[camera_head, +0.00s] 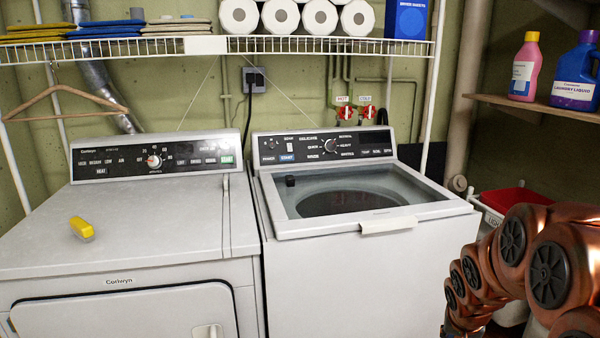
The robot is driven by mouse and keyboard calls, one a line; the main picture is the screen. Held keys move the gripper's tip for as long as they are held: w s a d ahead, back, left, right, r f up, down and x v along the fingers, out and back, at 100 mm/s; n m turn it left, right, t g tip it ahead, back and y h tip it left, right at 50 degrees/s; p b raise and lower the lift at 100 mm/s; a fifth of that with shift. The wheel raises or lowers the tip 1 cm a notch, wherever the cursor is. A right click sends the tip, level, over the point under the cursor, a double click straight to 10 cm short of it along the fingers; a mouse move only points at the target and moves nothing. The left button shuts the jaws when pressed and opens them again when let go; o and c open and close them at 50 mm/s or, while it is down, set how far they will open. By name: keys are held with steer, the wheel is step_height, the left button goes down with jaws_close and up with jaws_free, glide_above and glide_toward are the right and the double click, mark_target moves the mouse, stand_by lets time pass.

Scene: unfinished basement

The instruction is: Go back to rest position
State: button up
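My arm shows at the lower right as copper-coloured, jointed links with black round caps. It is bent in front of the right part of the room, beside the washer. My gripper is not in view; the arm runs out of the bottom and right edges of the picture. The task names no other object.
A white dryer (150,225) stands left with a small yellow object (82,228) on top. A top-loading washer (375,260) stands beside it, its glass lid down. A wire shelf (300,46) hangs above. A wooden shelf (540,105) holds two bottles. A red-lidded bin (515,197) stands behind my arm.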

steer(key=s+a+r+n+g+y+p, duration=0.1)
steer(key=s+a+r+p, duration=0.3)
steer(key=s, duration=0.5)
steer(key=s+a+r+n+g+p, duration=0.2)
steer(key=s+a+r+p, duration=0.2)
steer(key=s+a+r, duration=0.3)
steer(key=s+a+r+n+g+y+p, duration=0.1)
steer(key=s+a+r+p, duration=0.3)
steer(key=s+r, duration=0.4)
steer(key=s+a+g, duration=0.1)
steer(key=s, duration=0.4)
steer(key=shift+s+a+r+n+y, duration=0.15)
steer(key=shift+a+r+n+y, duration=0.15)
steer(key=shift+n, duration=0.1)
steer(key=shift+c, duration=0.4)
